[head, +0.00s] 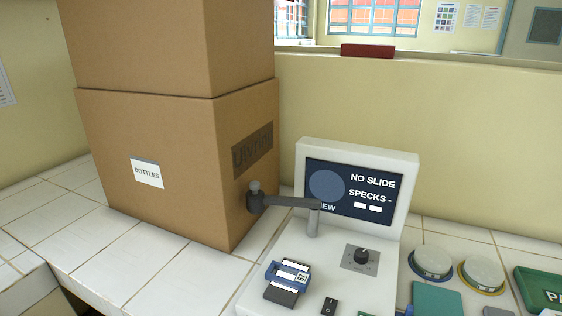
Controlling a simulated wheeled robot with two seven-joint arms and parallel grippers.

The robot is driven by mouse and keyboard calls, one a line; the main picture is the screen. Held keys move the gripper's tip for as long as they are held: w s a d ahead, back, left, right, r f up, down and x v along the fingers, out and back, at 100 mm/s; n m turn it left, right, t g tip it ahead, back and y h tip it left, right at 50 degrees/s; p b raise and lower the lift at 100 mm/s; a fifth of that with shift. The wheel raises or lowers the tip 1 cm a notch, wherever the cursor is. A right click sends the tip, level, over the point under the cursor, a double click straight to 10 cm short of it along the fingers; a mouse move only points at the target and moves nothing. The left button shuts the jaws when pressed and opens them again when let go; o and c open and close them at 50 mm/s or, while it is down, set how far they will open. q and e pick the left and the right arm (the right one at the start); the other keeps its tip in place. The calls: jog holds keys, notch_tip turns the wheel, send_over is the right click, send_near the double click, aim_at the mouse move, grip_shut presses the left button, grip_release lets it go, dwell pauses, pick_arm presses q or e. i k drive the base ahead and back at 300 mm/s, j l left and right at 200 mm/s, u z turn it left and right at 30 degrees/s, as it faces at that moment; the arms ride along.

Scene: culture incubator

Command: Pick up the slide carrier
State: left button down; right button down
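A small blue piece with white labels (290,273), which looks like the slide carrier, sits at the front left of the white desktop device (330,262). A dark grey block (281,295) shows directly in front of it. The device's screen (352,192) reads "NO SLIDE" and "SPECKS -". A grey jointed arm (290,202) on a post stands over the device, partly in front of the screen. Neither of my grippers is in view.
Stacked cardboard boxes (165,200), the lower labelled "BOTTLES", stand close on the left. Round lidded dishes (432,262), a teal pad (437,299) and a green tray (541,284) lie at the right. White tiled counter (110,255) is bare at the front left.

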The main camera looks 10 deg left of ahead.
aim_at(299, 280)
jog(key=l+u, duration=0.2)
jog(key=u, duration=0.2)
jog(key=k+l+u, duration=0.1)
jog(key=u, duration=0.3)
jog(key=k+l+u, duration=0.15)
jog(key=l+u, duration=0.25)
jog(key=j, duration=0.1)
